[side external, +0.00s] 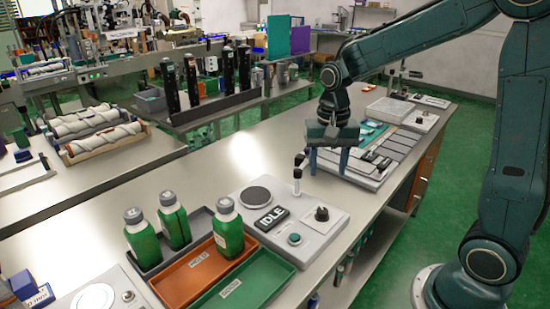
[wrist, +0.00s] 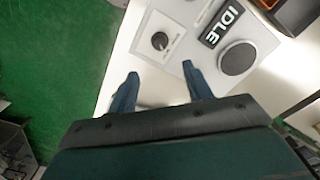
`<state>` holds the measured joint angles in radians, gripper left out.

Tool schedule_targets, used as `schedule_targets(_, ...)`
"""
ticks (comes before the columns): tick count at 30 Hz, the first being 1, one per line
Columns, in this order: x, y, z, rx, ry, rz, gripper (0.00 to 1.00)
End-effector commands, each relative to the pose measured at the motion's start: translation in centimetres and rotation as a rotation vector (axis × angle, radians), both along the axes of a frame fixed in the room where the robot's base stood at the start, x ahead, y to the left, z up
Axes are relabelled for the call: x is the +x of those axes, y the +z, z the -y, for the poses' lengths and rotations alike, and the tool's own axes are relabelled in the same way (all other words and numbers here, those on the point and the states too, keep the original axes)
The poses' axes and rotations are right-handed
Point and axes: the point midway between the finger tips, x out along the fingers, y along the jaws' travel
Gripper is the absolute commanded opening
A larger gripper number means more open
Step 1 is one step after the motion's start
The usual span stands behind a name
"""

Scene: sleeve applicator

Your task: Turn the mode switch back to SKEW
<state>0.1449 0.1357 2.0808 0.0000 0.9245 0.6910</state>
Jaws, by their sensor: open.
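A black rotary knob (side external: 321,213), which looks like the mode switch, sits on a pale plate at the right of a grey control panel (side external: 318,234). In the wrist view the knob (wrist: 159,41) lies just ahead of the fingertips, with a light pointer mark on it. Its labels are too small to read. The panel's display (side external: 271,218) reads IDLE and also shows in the wrist view (wrist: 222,23). My gripper (side external: 327,170) is open and empty, fingers pointing down, above and behind the panel, apart from the knob.
The panel also carries a teal button (side external: 294,239) and a round dark pad (side external: 256,196). A black-and-white post (side external: 297,180) stands close to my gripper.

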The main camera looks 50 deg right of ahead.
Motion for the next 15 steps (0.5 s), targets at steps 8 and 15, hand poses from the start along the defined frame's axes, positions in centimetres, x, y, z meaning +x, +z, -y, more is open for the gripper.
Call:
schedule_targets(8, -0.1, -3.6, 0.0, 0.001, 0.001, -0.006, 0.5)
schedule_targets(15, -0.2, -7.3, 0.0, 0.001, 0.001, -0.006, 0.5)
